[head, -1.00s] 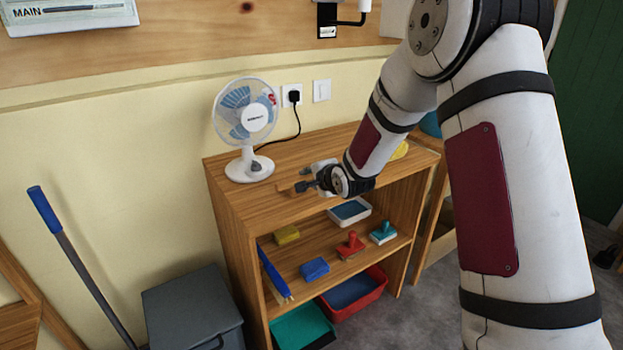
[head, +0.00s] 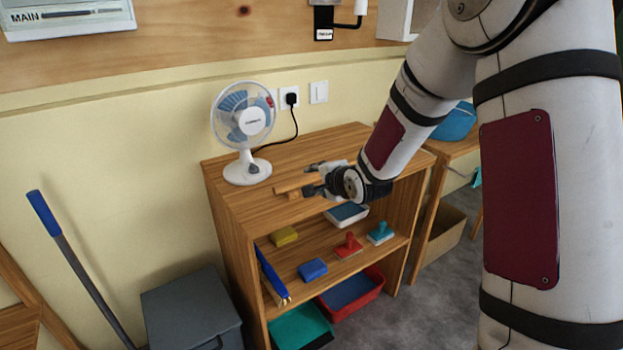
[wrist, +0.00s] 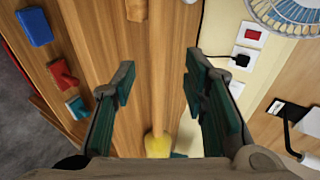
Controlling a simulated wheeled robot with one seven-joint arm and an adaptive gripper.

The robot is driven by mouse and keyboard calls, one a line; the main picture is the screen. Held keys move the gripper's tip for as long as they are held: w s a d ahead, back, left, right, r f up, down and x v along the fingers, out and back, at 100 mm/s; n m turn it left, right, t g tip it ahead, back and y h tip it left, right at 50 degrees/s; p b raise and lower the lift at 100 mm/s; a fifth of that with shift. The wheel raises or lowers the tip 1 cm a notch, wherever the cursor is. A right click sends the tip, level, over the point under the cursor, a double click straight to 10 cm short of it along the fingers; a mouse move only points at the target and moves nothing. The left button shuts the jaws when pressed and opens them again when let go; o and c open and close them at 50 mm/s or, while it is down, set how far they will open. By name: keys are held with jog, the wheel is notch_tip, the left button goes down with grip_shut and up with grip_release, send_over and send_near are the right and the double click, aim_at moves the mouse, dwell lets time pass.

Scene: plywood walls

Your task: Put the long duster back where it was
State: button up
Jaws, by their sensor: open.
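The long duster lies on the wooden shelf unit's top (head: 235,205). In the wrist view its yellow head (wrist: 158,145) is near the bottom, and its pale handle (wrist: 160,75) appears to run up between my fingers. In the head view the handle's end (head: 290,186) shows left of my gripper; my arm hides the head. My gripper (head: 310,180) is open just over the shelf top. The wrist view shows my gripper's fingers (wrist: 160,82) apart, one each side of the handle; I cannot tell their exact height over it.
A white fan (head: 246,135) stands at the back left of the top, its cord running to a wall socket (head: 290,98). Lower shelves hold sponges, stamps and trays. A grey bin (head: 192,312) stands left.

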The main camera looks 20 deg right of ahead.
jog(key=s+d+r+n+g+h, duration=0.1)
jog(key=s+r+n+g+h, duration=0.25)
jog(key=s, duration=0.85)
jog(key=s+d+r+n+g, duration=0.15)
jog(key=s+r+n, duration=0.25)
jog(key=s+r, duration=0.55)
jog(key=s+a+n+g+y, duration=0.1)
jog(key=s+n, duration=0.3)
jog(key=s, duration=0.9)
jog(key=s+a+f+n+g, duration=0.1)
jog(key=s+a+n+g, duration=0.1)
jog(key=s, duration=1)
jog(key=shift+s+a+f+n+g+y+p, duration=0.15)
jog(key=shift+s+a+n+g+y+p, duration=0.2)
jog(key=shift+n+g, duration=0.7)
jog(key=shift+d, duration=0.1)
notch_tip(320, 180, up, 13)
jog(key=t+p, duration=0.2)
jog(key=p, duration=1)
jog(key=shift+d+r, duration=0.2)
